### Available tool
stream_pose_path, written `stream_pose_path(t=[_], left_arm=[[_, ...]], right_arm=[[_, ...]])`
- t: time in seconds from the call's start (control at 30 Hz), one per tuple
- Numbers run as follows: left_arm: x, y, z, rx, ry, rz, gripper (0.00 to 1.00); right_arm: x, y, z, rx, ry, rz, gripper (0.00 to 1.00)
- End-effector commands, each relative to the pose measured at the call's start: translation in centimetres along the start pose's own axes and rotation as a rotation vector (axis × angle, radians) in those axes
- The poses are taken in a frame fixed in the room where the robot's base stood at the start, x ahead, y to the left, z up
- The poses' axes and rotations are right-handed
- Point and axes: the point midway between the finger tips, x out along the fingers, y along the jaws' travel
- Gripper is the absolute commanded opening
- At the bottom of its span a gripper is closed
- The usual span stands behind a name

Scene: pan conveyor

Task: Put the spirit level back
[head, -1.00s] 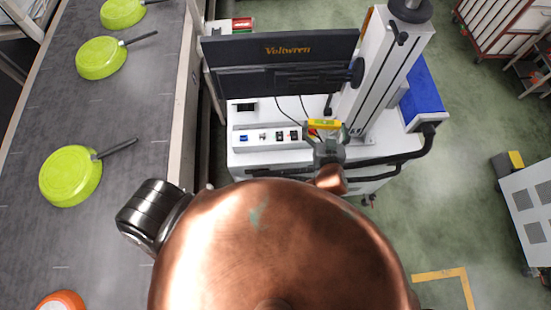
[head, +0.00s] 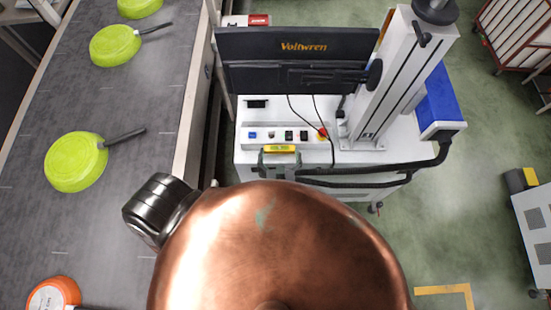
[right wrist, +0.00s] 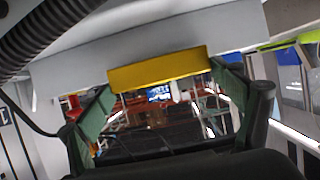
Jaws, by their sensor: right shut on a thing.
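The spirit level (head: 280,149) is a small yellow bar in the head view, at the front edge of the white cart, just in front of the switch panel. My right gripper (head: 280,156) is shut on it. In the right wrist view, the yellow spirit level (right wrist: 158,69) spans between the two green-padded fingers of my right gripper (right wrist: 163,82), in front of a pale surface. Whether it touches the cart cannot be told. My left gripper is not in view.
The white cart (head: 350,157) carries a monitor (head: 250,68), a switch panel (head: 270,136) with a red button, a pale column (head: 388,80) and a black handrail (head: 400,168). A conveyor (head: 130,190) with green pans (head: 75,162) runs at left.

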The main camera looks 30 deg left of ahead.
Motion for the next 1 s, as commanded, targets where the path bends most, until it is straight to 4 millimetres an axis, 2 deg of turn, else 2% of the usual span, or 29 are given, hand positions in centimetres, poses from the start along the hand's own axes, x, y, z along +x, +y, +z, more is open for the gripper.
stream_pose_path(t=[0.3, 0.5, 0.93, 0.97, 1.0], left_arm=[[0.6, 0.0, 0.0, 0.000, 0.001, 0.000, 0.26], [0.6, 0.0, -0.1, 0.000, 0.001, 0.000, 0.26], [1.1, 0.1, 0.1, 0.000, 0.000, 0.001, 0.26], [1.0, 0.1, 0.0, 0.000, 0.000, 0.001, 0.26], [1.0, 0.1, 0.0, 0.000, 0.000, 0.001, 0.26]], right_arm=[[0.5, -1.7, 2.7, -0.004, 0.000, 0.000, 0.57], [1.4, -1.7, 4.8, -0.002, 0.001, 0.000, 0.57], [1.6, -1.7, 5.3, 0.002, 0.000, -0.001, 0.57], [1.6, -1.7, 5.2, 0.001, 0.000, 0.000, 0.88], [1.6, -1.7, 5.2, 0.001, 0.000, 0.000, 0.91]])
